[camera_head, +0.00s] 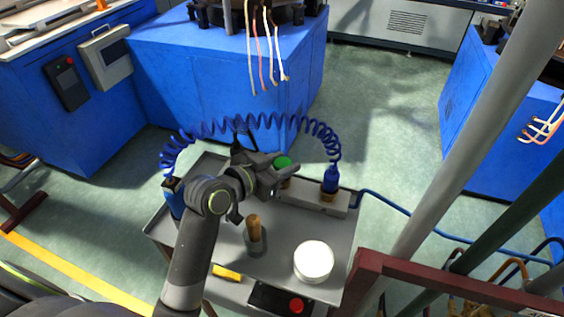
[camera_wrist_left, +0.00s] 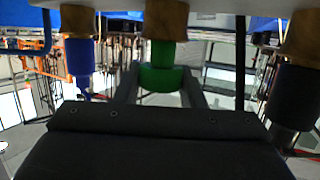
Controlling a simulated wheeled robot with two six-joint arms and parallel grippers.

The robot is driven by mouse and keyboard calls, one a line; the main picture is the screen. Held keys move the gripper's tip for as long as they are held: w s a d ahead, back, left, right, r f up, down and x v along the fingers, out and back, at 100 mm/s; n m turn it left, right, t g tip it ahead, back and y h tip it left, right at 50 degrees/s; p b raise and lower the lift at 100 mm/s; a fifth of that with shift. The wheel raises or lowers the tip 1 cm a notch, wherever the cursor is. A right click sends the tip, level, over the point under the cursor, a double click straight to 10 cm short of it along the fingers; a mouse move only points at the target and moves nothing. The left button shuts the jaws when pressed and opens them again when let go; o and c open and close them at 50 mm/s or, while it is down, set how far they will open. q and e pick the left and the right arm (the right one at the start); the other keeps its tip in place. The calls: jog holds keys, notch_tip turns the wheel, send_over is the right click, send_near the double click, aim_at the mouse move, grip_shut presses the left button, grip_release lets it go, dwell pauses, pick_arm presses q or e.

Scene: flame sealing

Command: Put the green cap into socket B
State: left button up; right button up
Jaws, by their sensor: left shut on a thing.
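The green cap (camera_head: 283,162) shows beside my left gripper (camera_head: 274,184) at the back of the cart. In the left wrist view, which looks upside down, the green cap (camera_wrist_left: 162,78) sits between the two fingers of my left gripper (camera_wrist_left: 160,90), which is shut on it. Its narrower dark green stem lines up with the middle brass socket (camera_wrist_left: 166,18) and appears to meet or enter it. How deep it sits I cannot tell. No socket letters are readable. My right gripper is not in view.
A blue cap (camera_head: 331,178) stands in the pale block (camera_head: 325,203); a dark cap (camera_wrist_left: 293,92) is in another socket. A coiled blue hose (camera_head: 262,120) arches behind. A wooden-handled tool (camera_head: 254,229) and a white round container (camera_head: 314,261) stand on the grey cart top (camera_head: 285,232).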

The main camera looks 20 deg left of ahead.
pick_arm(q)
jog(key=shift+f+b, duration=0.6)
jog(key=shift+f, duration=0.4)
jog(key=o, duration=1)
jog(key=shift+r, duration=0.1)
jog(key=shift+r+p, duration=4.5)
jog(key=shift+p, duration=0.1)
jog(key=shift+f, duration=0.1)
